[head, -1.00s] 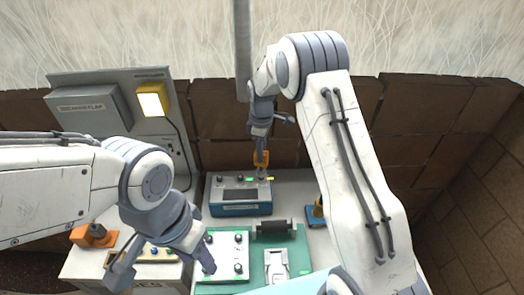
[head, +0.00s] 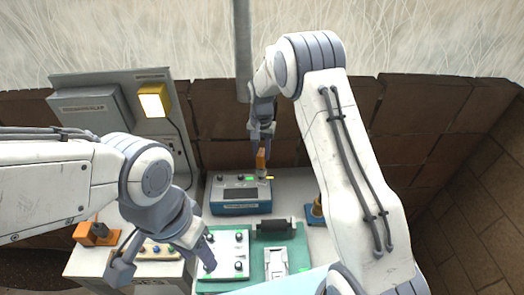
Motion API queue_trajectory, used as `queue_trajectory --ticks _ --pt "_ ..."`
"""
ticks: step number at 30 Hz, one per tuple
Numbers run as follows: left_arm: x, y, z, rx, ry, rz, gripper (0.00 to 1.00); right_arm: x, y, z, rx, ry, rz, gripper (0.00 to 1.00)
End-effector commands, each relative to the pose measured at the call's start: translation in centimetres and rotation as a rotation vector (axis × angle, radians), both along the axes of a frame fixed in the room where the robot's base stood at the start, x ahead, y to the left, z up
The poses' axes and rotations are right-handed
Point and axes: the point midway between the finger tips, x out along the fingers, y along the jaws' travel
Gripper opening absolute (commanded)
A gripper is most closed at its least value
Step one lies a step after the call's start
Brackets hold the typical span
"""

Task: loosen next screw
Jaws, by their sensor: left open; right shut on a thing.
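My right gripper (head: 262,138) is shut on an orange-handled tool (head: 261,159), held upright. The tool's grey lower end is at the back right of a blue box (head: 240,209) with a dark display; I cannot tell whether they touch. Green and yellow marks glow beside that end. A white plate (head: 225,254) with several dark, round, screw-like pieces near its corners lies on a green mat (head: 299,240). Green marks show along its edges. My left gripper (head: 165,266) is open and empty, at the lower left beside the plate. Its forearm hides part of the bench.
A black roller (head: 275,225) and a white fixture (head: 275,262) are on the mat. A blue stand (head: 314,215) is at the right, close to my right arm. A grey panel with a yellow lamp (head: 153,101) stands behind. An orange block (head: 85,234) is at the left.

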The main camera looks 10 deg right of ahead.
Motion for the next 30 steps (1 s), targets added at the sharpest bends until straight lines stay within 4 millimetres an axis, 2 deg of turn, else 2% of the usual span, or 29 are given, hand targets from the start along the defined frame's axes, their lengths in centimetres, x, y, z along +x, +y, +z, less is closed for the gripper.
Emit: queue_trajectory --ticks 3,6,30 --pt "0.00 0.00 0.12 0.000 0.000 0.000 0.50 0.01 0.00 0.05 0.000 0.000 -0.131 0.00" --pt "0.00 0.00 0.13 0.000 0.000 0.000 0.50 0.02 0.00 0.03 0.000 -0.001 -0.179 0.00" --pt "0.00 0.00 0.25 0.000 0.000 0.000 0.50 0.00 0.15 0.03 0.000 -0.001 -0.182 0.00"
